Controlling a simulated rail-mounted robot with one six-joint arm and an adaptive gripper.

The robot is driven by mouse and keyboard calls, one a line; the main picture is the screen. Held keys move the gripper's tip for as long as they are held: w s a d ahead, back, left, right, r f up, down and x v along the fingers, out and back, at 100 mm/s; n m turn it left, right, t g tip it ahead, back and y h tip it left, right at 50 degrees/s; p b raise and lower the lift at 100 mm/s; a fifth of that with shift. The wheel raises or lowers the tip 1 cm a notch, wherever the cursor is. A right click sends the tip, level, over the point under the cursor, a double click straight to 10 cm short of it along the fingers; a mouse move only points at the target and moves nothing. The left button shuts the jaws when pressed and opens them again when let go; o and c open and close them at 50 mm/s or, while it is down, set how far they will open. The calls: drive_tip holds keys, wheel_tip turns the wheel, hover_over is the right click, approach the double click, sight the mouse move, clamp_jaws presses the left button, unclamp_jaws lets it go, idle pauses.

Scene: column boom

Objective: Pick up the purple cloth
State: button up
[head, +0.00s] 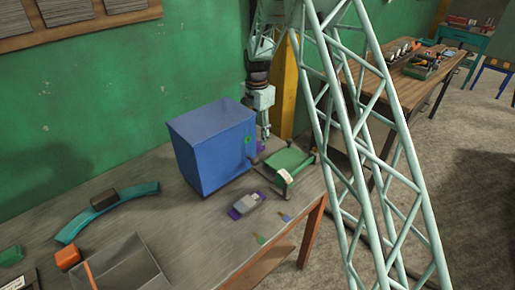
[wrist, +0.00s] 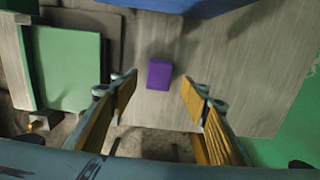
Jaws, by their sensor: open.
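The purple cloth (wrist: 159,75) shows in the wrist view as a small, folded-looking square lying flat on the grey wooden table. In the head view only a sliver of purple (head: 261,146) shows beside the blue box, mostly hidden. My gripper (wrist: 160,92) is open, with one yellow-padded finger on each side of the cloth in the picture. In the head view my gripper (head: 265,133) points down behind the right side of the box. The gap between the fingers looks empty. I cannot tell the exact height above the cloth.
A tall blue box (head: 212,148) stands close beside the cloth. A green-topped stand (head: 286,163) is on its other side. The green wall (wrist: 292,130) and the table edge are near.

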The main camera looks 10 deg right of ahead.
sight(258, 147)
drive_tip(key=shift+f, duration=0.15)
drive_tip(key=shift+f+b, duration=0.35)
drive_tip(key=shift+f, duration=2.1)
drive_tip(key=c, duration=1)
